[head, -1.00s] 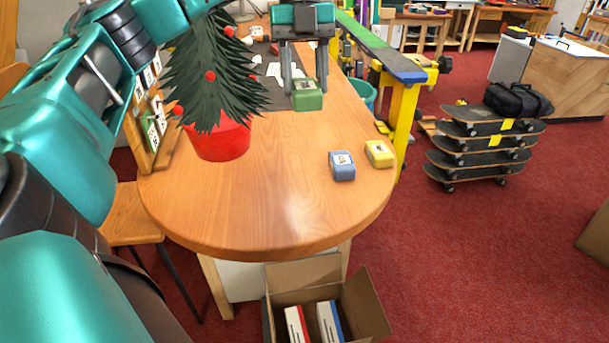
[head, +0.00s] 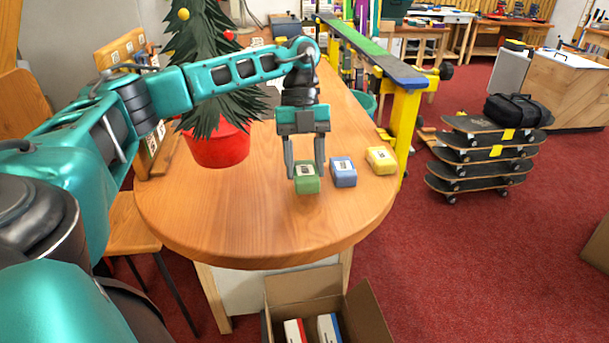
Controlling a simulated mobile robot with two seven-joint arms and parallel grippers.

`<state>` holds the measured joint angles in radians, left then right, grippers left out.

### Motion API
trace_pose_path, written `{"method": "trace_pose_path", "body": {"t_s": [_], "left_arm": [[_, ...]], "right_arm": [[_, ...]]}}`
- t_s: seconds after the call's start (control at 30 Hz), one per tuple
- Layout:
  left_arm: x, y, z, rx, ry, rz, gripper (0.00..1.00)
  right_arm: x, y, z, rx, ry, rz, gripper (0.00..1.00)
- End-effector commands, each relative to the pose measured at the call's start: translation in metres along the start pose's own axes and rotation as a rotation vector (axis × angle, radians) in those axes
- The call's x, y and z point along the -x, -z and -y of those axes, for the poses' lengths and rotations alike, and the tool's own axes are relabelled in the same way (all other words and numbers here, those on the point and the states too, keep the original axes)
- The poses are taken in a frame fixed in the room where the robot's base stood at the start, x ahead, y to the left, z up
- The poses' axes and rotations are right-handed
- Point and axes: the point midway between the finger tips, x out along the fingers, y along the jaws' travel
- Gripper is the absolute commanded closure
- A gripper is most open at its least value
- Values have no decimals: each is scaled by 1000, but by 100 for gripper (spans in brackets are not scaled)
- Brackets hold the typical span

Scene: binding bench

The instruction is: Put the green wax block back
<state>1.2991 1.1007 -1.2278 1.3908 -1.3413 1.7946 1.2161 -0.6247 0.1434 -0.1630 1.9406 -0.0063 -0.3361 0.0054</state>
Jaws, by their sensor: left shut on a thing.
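The green wax block (head: 307,184) is between the fingertips of my left gripper (head: 306,172), which is shut on it. It is at the left end of a row with a blue block (head: 343,172) and a yellow block (head: 381,160) on the wooden bench (head: 230,215). A small gap shows between the green and blue blocks. I cannot tell whether the green block touches the bench top. My right gripper is not in view.
A small Christmas tree in a red pot (head: 218,146) stands left of my left gripper, behind my arm. An open cardboard box (head: 355,318) is below the bench's front edge. The bench top in front of the blocks is clear.

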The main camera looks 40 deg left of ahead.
Motion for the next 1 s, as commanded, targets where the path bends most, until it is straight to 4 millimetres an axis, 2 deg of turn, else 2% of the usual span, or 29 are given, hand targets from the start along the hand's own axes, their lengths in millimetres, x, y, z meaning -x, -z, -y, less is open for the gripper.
{"method": "trace_pose_path", "body": {"t_s": [0.1, 0.17, 0.5, 0.53, 0.77, 1.0], "left_arm": [[-20, -8, 0, 3, -3, -2, 80], [-25, -10, 0, 1, -2, -1, 80], [-29, -12, 0, 0, 0, -1, 80], [-29, -12, 0, 0, 0, -1, 50], [-29, -12, 0, 1, 0, -1, 28], [-28, -12, 0, 1, 0, 0, 26]], "right_arm": [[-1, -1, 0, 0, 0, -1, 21], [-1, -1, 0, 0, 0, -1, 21], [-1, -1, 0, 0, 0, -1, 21], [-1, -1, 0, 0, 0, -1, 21], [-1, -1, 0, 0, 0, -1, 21], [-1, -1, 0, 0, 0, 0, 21]]}}
